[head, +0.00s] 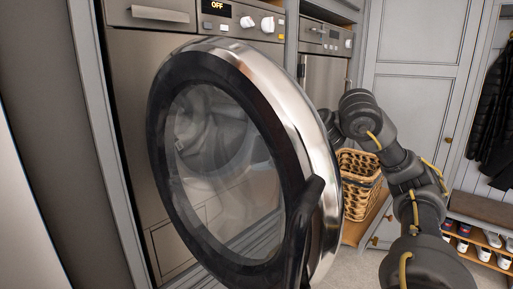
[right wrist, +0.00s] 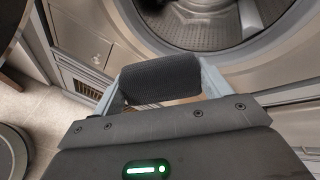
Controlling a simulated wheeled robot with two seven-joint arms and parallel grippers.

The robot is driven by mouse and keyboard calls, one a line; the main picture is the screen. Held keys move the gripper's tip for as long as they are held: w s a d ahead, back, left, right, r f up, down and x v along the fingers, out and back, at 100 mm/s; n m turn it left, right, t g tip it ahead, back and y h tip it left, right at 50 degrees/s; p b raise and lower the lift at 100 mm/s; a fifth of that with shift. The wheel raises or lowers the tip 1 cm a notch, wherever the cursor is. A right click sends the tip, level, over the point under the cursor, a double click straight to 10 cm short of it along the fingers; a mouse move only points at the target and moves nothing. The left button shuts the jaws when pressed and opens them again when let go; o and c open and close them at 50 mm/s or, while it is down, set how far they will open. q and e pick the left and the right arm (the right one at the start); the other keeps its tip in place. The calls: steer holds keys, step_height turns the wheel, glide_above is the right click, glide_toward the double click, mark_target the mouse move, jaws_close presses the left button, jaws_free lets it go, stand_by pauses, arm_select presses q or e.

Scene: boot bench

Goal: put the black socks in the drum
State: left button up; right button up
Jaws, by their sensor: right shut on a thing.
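The black socks (right wrist: 160,79) show as a dark, ribbed roll in the right wrist view. My right gripper (right wrist: 158,84) is shut on them, one grey finger at each end. The drum (right wrist: 190,20) of the washer lies open beyond the socks, at the top of that view; the socks are outside it. In the head view the round glass door (head: 322,185) stands open toward me. It hides my right gripper and the socks; the arm reaches behind its right edge. The drum shows only dimly through the glass. My left gripper is in neither view.
The washer's panel (head: 240,18) reads OFF. A second machine (head: 325,70) stands to the right. A wicker basket (head: 360,190) stands right of the door, beneath my right arm. Shoes (head: 484,252) and a black jacket (head: 493,100) are at the far right.

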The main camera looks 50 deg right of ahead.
steer(key=shift+w, duration=0.1)
steer(key=shift+d+r+p, duration=0.15)
steer(key=shift+p, duration=0.2)
steer(key=shift+w+d+p, duration=0.15)
steer(key=shift+w+p, duration=0.05)
steer(key=shift+p, duration=0.1)
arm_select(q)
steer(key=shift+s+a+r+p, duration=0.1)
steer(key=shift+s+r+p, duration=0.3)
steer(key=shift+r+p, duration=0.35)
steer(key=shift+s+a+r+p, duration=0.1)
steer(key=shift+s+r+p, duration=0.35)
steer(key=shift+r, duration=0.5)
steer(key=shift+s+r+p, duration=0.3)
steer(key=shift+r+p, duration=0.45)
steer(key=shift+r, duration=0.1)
arm_select(e)
steer(key=w+f, duration=0.2)
steer(key=w, duration=1.2)
steer(key=w+f, duration=0.3)
steer(key=w, duration=1.1)
steer(key=shift+w+d+f, duration=0.15)
steer(key=shift+w+f, duration=0.05)
